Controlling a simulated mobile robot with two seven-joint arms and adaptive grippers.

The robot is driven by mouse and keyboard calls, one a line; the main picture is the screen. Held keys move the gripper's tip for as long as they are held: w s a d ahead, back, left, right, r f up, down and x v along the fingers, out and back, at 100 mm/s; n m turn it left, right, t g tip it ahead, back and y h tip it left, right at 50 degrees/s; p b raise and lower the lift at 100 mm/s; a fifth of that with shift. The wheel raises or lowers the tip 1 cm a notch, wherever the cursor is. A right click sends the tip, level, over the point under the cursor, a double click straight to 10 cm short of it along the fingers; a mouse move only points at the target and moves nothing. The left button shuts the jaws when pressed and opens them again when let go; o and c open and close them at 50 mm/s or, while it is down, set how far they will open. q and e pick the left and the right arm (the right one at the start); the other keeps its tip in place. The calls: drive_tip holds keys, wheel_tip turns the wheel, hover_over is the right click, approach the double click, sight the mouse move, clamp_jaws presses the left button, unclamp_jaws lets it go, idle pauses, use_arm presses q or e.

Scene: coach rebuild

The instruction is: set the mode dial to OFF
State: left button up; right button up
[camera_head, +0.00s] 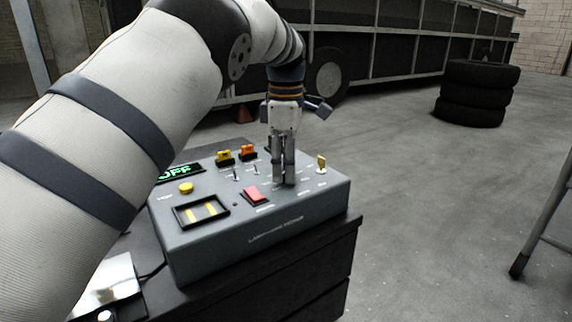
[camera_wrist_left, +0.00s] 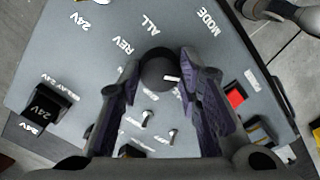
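The grey control box (camera_head: 262,222) stands on a dark cabinet. My left gripper (camera_head: 284,178) points down at its top from above, right of the red rocker. In the left wrist view the round black mode dial (camera_wrist_left: 158,68) with a short white mark sits between the fingertips of my left gripper (camera_wrist_left: 160,72). The pads lie against both sides of it. The mark points right in that view; the labels MODE, ALL and REV show around it. In the head view the fingers hide the dial. A green-lit display (camera_head: 178,172), partly behind my arm, seems to read OFF. My right gripper is not seen.
The box top also holds a red rocker (camera_head: 255,195), a yellow button (camera_head: 186,188), a yellow-striped window (camera_head: 202,211), yellow (camera_head: 225,156) and orange (camera_head: 247,152) parts, small toggles and a yellow lever (camera_head: 321,163). Stacked tyres (camera_head: 476,93) stand behind on open floor.

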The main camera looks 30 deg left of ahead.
use_arm(q)
drive_tip(key=o, duration=0.4)
drive_tip(key=shift+f, duration=0.1)
wheel_tip(320, 180, up, 8)
drive_tip(key=shift+f, duration=0.2)
